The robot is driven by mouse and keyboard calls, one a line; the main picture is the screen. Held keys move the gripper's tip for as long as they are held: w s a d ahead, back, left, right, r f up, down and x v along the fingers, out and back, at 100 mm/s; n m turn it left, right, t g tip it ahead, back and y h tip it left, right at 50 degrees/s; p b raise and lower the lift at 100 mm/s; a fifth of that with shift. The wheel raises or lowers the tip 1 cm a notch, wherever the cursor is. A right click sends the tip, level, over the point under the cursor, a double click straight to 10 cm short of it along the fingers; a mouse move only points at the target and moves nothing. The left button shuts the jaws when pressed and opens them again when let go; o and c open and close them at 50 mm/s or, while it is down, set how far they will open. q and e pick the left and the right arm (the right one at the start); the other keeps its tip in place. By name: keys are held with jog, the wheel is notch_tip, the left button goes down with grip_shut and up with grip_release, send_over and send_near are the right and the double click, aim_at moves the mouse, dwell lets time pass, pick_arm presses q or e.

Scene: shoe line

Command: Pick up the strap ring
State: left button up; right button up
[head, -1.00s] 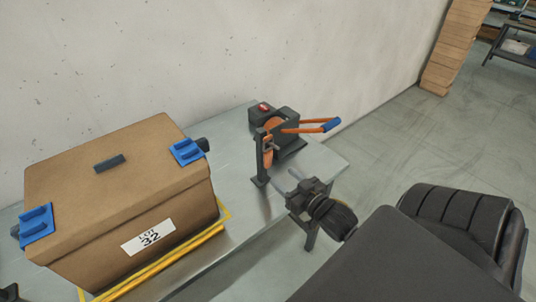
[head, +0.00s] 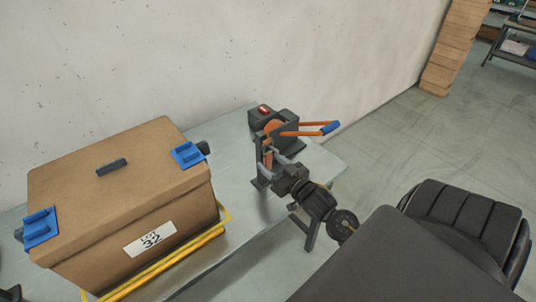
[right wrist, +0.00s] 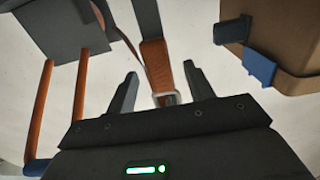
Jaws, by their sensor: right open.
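The strap ring (right wrist: 166,98) is a small metal ring at the end of an orange strap (right wrist: 154,62), seen in the right wrist view. My right gripper (right wrist: 160,70) is open, with one finger on each side of the strap and ring. In the head view my right gripper (head: 275,164) is at the front of the dark strap stand (head: 260,168), and the ring is too small and covered to make out there. I cannot tell whether the fingers touch the ring.
The stand carries a lever with orange arms and a blue grip (head: 329,128). A lidded brown box (head: 115,190) with blue clips stands to the left on the metal table (head: 236,165). A plain wall is close behind. Table surface between box and stand is clear.

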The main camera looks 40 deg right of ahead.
aim_at(269, 161)
jog(key=w, duration=0.4)
jog(key=shift+w+f+p, duration=0.1)
jog(key=shift+p, duration=0.3)
jog(key=shift+c, duration=0.4)
jog(key=c, duration=0.9)
jog(key=shift+c, duration=0.6)
